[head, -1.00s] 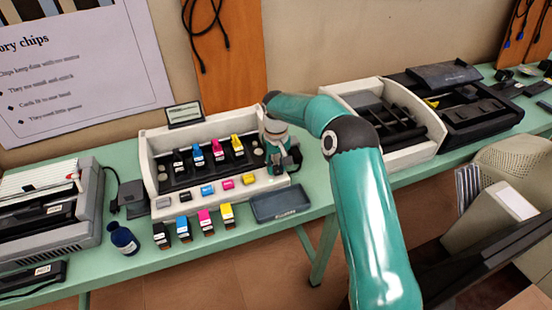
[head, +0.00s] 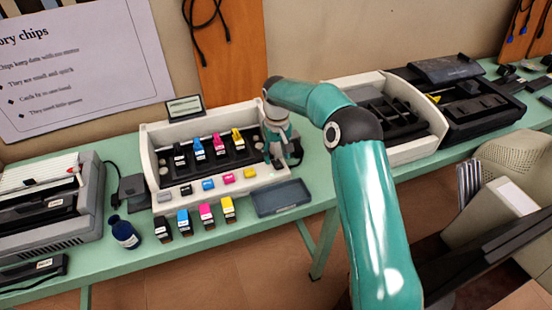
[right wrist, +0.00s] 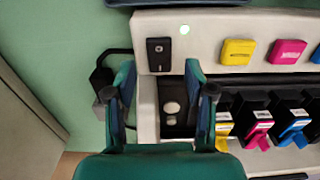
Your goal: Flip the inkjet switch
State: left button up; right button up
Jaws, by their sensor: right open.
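The inkjet printer (head: 150,165) is a white, open-topped unit on the green table in the head view. Its black rocker switch (right wrist: 159,55) shows in the right wrist view, on the pale front panel (right wrist: 208,45) near the printer's end. A small pale green light (right wrist: 184,30) is beside it. My right gripper (right wrist: 160,76) is open and empty, with its two fingers to either side of the switch in the picture. Contact cannot be told. In the head view my right gripper (head: 284,158) is at the printer's front right corner and hides the switch. My left gripper is out of view.
Several ink cartridges (head: 228,208) stand before the printer, beside a dark tray (head: 282,197). Coloured buttons (head: 229,178) line its front. A blue bottle (head: 125,236) is at the left. Another open printer (head: 425,145) stands to the right. A black cable (right wrist: 113,52) runs beside the switch end.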

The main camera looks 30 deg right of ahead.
aim_at(277, 163)
notch_tip(277, 163, up, 10)
dwell(0.3)
jog(key=shift+f, duration=0.15)
